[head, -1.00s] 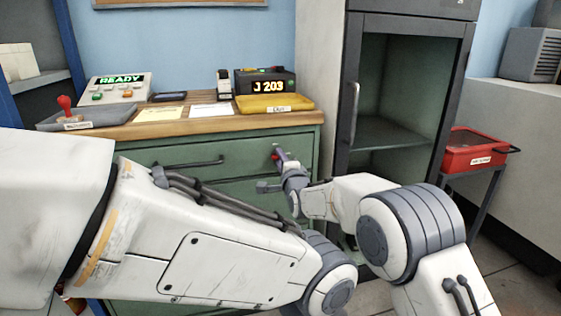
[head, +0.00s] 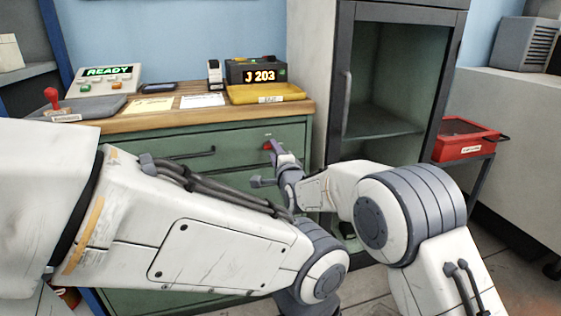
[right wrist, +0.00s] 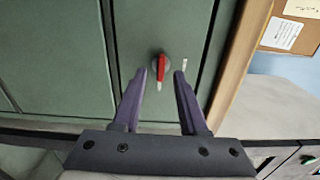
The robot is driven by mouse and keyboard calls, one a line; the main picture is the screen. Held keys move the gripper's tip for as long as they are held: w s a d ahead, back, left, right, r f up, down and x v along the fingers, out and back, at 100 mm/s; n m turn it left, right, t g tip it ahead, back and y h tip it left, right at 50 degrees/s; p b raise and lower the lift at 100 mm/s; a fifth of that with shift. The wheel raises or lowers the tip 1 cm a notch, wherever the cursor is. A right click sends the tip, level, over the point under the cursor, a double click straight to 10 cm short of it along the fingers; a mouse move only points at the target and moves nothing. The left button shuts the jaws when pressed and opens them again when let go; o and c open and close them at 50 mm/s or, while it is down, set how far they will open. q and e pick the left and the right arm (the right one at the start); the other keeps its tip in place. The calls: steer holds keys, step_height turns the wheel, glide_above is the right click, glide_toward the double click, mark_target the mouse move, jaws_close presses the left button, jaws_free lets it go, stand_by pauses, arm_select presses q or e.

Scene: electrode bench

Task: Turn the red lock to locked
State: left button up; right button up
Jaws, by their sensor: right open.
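The red lock (head: 268,145) is a small red knob on the front of the green drawer cabinet, near the right end of the top drawer. In the right wrist view, the lock (right wrist: 161,66) is a red bar with a pale tip, on a round base, running up and down the picture. My right gripper (head: 272,155) is in front of it. Its two purple fingers (right wrist: 160,76) are open, one on each side of the lock, with gaps visible. A small white mark (right wrist: 184,64) shows on the drawer front. My left gripper is out of view.
The drawer handle (head: 190,154) is left of the lock. The wooden top (head: 215,116) holds a READY panel (head: 105,80), a J 203 display (head: 258,75) and a yellow folder (head: 262,94). A grey cabinet (head: 388,85) and a red tray (head: 464,147) stand to the right.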

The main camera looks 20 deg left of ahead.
steer(key=p+v, duration=0.1)
steer(key=v, duration=0.7)
steer(key=shift+s+d, duration=0.25)
steer(key=shift+s, duration=0.05)
